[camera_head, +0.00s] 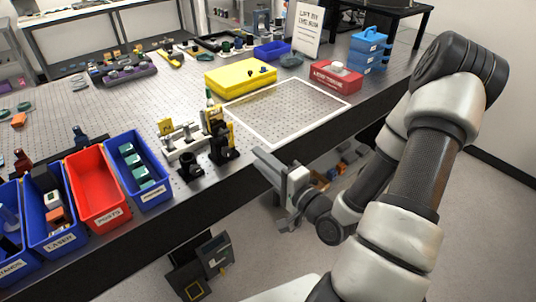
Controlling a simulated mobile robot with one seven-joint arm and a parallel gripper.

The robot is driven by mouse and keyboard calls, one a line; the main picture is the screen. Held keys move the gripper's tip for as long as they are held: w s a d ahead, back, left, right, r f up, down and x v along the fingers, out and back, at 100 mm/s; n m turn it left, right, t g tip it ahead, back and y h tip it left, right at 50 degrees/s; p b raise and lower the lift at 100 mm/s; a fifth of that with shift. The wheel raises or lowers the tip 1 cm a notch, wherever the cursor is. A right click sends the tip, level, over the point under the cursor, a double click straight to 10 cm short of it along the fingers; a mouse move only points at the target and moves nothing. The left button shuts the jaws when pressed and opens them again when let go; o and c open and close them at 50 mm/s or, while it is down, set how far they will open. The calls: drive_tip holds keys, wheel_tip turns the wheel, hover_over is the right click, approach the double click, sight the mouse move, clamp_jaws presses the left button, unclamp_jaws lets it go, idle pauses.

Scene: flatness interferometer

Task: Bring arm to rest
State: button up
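My arm comes in from the right and is bent, with its elbow (455,75) high at the upper right. My gripper (268,184) hangs in front of the near edge of the optical table (215,190). Its two fingers point left and stand apart, with nothing seen between them. The upper finger is close to the table edge in the picture; I cannot tell whether they touch.
Near the gripper on the table are small black and brass optical mounts (222,145) and a white-outlined square (290,112). Blue and red bins (97,187) line the left front.

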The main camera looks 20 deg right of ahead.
drive_tip(key=shift+p+v, duration=0.4)
drive_tip(key=shift+v, duration=0.7)
drive_tip(key=shift+w+f, duration=0.1)
